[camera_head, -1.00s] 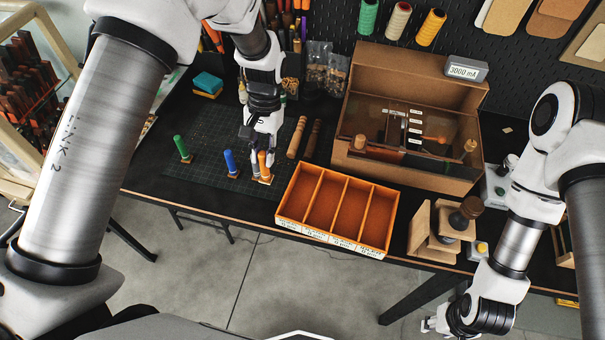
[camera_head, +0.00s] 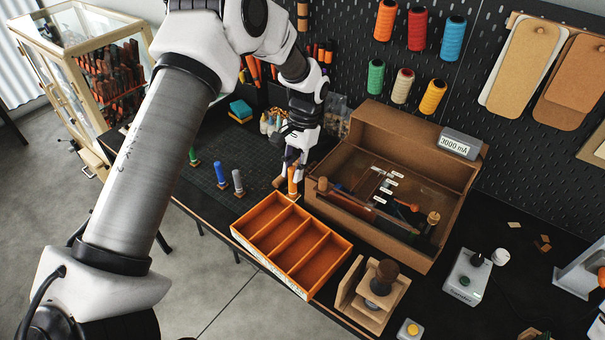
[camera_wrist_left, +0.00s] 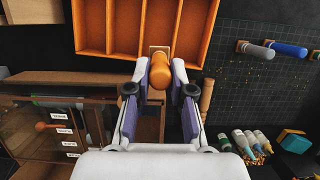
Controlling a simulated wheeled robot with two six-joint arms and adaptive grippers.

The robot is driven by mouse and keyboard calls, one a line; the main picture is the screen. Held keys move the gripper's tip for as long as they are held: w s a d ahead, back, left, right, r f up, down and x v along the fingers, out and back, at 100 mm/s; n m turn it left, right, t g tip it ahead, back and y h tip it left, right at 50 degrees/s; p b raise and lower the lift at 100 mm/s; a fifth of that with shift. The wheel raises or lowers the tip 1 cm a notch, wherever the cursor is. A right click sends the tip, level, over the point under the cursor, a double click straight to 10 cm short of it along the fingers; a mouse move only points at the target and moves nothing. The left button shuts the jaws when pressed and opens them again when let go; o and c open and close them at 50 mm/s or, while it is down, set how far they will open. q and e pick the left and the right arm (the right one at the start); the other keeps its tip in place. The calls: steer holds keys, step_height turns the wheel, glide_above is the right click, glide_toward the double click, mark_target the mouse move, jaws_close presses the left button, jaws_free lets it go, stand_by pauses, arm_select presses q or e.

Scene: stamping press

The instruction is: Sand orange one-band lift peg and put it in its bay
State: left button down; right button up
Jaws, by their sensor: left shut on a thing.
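The orange peg (camera_head: 293,182) is upright in my left gripper (camera_head: 292,172), to the right of the other pegs. In the left wrist view the orange peg (camera_wrist_left: 159,72) sits between the two fingers (camera_wrist_left: 160,82), with its square wooden base close to the edge of the orange tray. I cannot tell whether the base clears the bench, and no band can be made out. The orange divided tray (camera_head: 265,263) has several empty bays, with labels on its front wall too small to read. My right gripper is out of view.
Green (camera_head: 193,156), blue (camera_head: 220,174) and grey (camera_head: 238,181) pegs stand left of the tray. A brown lidded case (camera_head: 400,253) is close on the gripper's right. A wooden stand with a dark knob (camera_head: 383,269) and a white control box (camera_head: 466,277) are at right.

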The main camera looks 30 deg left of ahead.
mark_target(295, 195)
arm_select(q)
steer(key=shift+a+f, duration=0.1)
steer(key=shift+a, duration=0.05)
steer(key=f, duration=0.1)
steer(key=d+f+b, duration=0.1)
steer(key=f, duration=0.1)
steer(key=shift+s+d, duration=0.15)
steer(key=f+b, duration=0.1)
steer(key=f, duration=0.1)
steer(key=f+b, duration=0.1)
steer(key=f, duration=0.2)
steer(key=shift+a+f+b, duration=0.4)
steer(key=shift+d+f, duration=0.2)
steer(key=shift+f, duration=0.05)
steer(key=shift+r, duration=0.1)
steer(key=c, duration=0.9)
jaws_free()
steer(key=shift+c, duration=0.2)
